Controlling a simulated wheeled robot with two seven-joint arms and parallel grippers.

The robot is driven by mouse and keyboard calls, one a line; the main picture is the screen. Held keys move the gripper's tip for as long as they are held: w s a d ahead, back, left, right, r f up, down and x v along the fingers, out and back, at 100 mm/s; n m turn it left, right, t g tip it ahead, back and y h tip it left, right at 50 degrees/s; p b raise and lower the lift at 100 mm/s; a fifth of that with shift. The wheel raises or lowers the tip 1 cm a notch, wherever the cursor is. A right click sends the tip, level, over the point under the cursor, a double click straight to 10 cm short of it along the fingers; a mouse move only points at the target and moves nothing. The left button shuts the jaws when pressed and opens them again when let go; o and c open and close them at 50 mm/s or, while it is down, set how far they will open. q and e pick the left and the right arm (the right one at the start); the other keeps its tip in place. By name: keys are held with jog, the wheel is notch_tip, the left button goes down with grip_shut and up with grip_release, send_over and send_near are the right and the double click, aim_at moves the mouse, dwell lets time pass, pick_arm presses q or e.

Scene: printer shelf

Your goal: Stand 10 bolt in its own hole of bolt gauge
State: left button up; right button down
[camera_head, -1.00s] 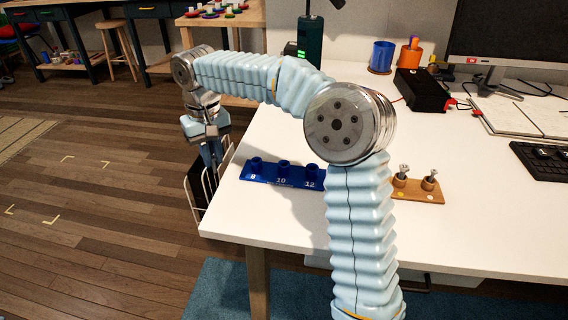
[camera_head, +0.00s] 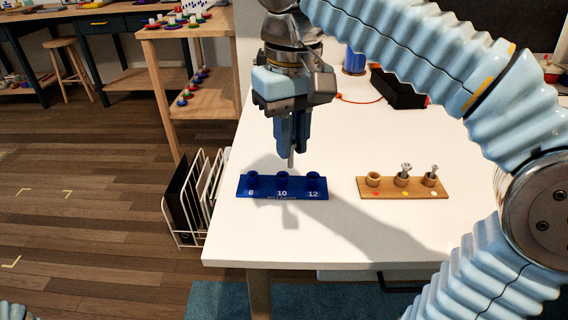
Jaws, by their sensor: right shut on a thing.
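My right gripper (camera_head: 291,143) points down and is shut on a thin grey bolt (camera_head: 291,160), whose lower end shows beneath the fingers. The fingers hide its upper part. The blue bolt gauge (camera_head: 265,194) lies on the white table, with three raised round holes marked 8, 10 and 12. In the picture the bolt's end is just above and slightly right of the hole marked 10 (camera_head: 282,177). A gap shows between them, and the bolt looks about upright. My left gripper is not in view.
A wooden holder (camera_head: 388,194) stands right of the gauge. Its red-dot cup (camera_head: 373,179) looks empty, and the other two cups hold bolts. A white wire rack (camera_head: 188,235) stands beyond the table's left edge. The table in front of the gauge is clear.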

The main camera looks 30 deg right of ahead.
jog(key=w+d+f, duration=0.1)
jog(key=w+f, duration=0.1)
jog(key=f, duration=0.1)
jog(key=w+d+f, duration=0.1)
jog(key=w+f, duration=0.2)
jog(key=f, duration=0.1)
jog(key=w+f+b, duration=0.1)
jog(key=w+f, duration=0.1)
jog(key=f, duration=0.1)
jog(key=shift+w+d+f, duration=0.2)
jog(key=shift+w+d, duration=0.05)
jog(key=shift+d, duration=0.15)
jog(key=shift+f, duration=0.2)
jog(key=c, duration=1.1)
grip_release()
notch_tip(320, 180, up, 12)
jog(key=p, duration=0.2)
jog(key=shift+r+p, duration=0.25)
jog(key=shift+p, duration=0.15)
